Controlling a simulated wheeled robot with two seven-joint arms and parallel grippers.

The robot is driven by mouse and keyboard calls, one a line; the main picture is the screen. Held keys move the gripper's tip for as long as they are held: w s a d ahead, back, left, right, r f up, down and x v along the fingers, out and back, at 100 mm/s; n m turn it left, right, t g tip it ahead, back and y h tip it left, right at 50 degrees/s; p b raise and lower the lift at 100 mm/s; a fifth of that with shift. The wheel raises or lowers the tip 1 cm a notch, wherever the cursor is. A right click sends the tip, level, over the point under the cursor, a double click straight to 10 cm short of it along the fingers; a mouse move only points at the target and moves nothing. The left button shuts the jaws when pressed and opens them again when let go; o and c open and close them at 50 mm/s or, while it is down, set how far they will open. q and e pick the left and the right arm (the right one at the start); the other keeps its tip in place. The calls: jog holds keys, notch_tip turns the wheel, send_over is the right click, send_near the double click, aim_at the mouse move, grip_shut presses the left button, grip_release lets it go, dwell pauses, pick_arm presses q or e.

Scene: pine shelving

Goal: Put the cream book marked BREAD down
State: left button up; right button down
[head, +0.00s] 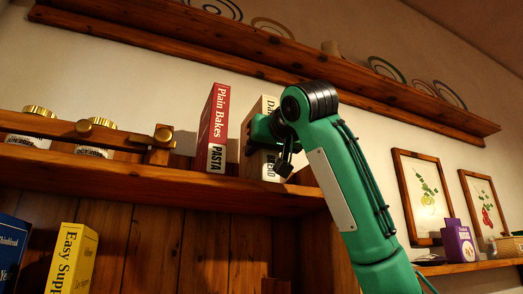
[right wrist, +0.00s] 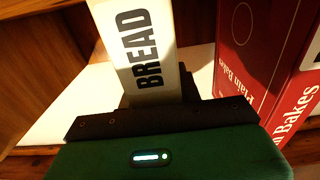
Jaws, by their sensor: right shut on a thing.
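The cream book marked BREAD (head: 265,107) is upright at the upper shelf (head: 180,181), to the right of the red book marked PASTA (head: 216,125). My right gripper (head: 262,135) is shut on it and hides its middle. In the right wrist view the cream book (right wrist: 146,50) stands out between the dark jaws (right wrist: 150,98), its BREAD label facing the camera. The red book (right wrist: 262,60) is close by on the right there, with a gap between them. I cannot tell whether the cream book's foot touches the shelf. My left gripper is not in view.
A wooden rail (head: 75,129) and jars with gold lids (head: 38,111) are left on the shelf. A blue book (head: 12,250) and a yellow book (head: 73,262) stand below. A higher shelf (head: 270,68) holds plates. Framed pictures (head: 423,195) hang at right.

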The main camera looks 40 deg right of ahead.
jog(key=shift+s+a, duration=0.1)
jog(key=shift+a, duration=0.05)
jog(key=shift+a+f+b, duration=0.1)
jog(key=shift+f+b, duration=0.1)
jog(key=shift+b, duration=0.1)
jog(key=c, duration=1)
grip_release()
jog(key=shift+o, duration=0.2)
jog(key=shift+r, duration=0.1)
jog(key=shift+r+p, duration=0.25)
jog(key=shift+p, duration=0.15)
jog(key=shift+s+a+f+b, duration=0.15)
jog(key=shift+s+f+b, duration=0.1)
jog(key=shift+s+b, duration=0.35)
jog(key=shift+s+a+f+b, duration=0.15)
jog(key=shift+s+f+b, duration=0.05)
jog(key=shift+s+b, duration=0.35)
jog(key=b+v, duration=0.3)
jog(key=v, duration=0.6)
jog(key=shift+s+r, duration=0.25)
jog(key=shift+r, duration=0.1)
